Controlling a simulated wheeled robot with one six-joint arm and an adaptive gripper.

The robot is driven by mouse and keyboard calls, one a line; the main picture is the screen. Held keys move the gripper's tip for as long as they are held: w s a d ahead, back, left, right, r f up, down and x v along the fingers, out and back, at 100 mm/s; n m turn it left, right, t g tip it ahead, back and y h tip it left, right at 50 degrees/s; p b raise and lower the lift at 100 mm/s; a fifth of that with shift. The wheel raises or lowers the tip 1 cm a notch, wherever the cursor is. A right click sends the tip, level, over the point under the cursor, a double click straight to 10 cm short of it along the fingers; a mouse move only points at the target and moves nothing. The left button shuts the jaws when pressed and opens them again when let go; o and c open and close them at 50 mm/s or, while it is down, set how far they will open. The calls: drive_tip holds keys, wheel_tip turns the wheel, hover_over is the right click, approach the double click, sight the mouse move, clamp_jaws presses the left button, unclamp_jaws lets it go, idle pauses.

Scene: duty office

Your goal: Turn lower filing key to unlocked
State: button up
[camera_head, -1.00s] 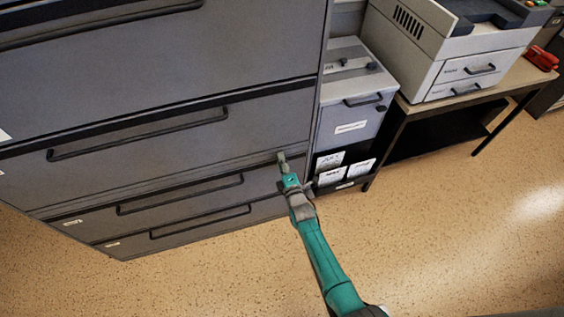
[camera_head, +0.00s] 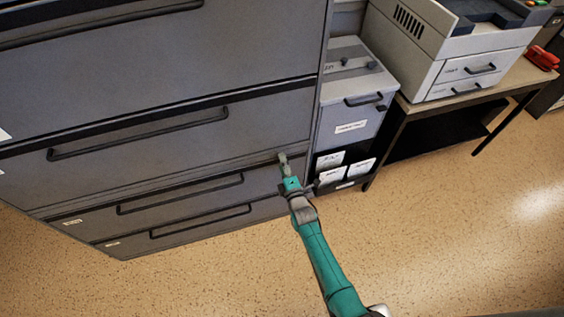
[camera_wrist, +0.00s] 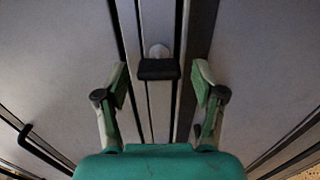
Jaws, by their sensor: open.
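The lower filing key shows in the wrist view as a dark, flat key bow (camera_wrist: 158,69) in front of a pale round lock (camera_wrist: 159,51) on the cabinet front. My gripper (camera_wrist: 160,82) is open, with one green-padded finger on each side of the key and a clear gap to both. The key's bow lies crosswise in that view. In the head view my gripper (camera_head: 283,158) is at the right edge of the grey filing cabinet (camera_head: 150,125), near the lower drawers. The key is hidden behind it there.
Drawer handles (camera_head: 180,194) stand out from the cabinet front to the left of my gripper. A smaller grey cabinet (camera_head: 345,125) and a table (camera_head: 415,103) with a printer-like machine (camera_head: 450,50) stand to the right. The speckled floor (camera_head: 450,220) in front is clear.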

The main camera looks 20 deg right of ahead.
drive_tip(key=s, duration=1)
drive_tip(key=shift+s, duration=0.4)
drive_tip(key=s+r+m+g, duration=0.15)
drive_tip(key=s+m, duration=0.25)
drive_tip(key=s, duration=0.8)
drive_tip(key=s+r+m, duration=0.3)
drive_tip(key=s+m, duration=0.1)
drive_tip(key=s, duration=0.8)
drive_tip(key=s+r+m+g, duration=0.1)
drive_tip(key=s+r+m, duration=0.9)
drive_tip(key=s+r, duration=0.7)
wheel_tip(320, 180, up, 2)
drive_tip(key=shift+s+d+r+g, duration=0.1)
drive_tip(key=shift+s+d+g, duration=0.15)
drive_tip(key=shift+s+g, duration=0.15)
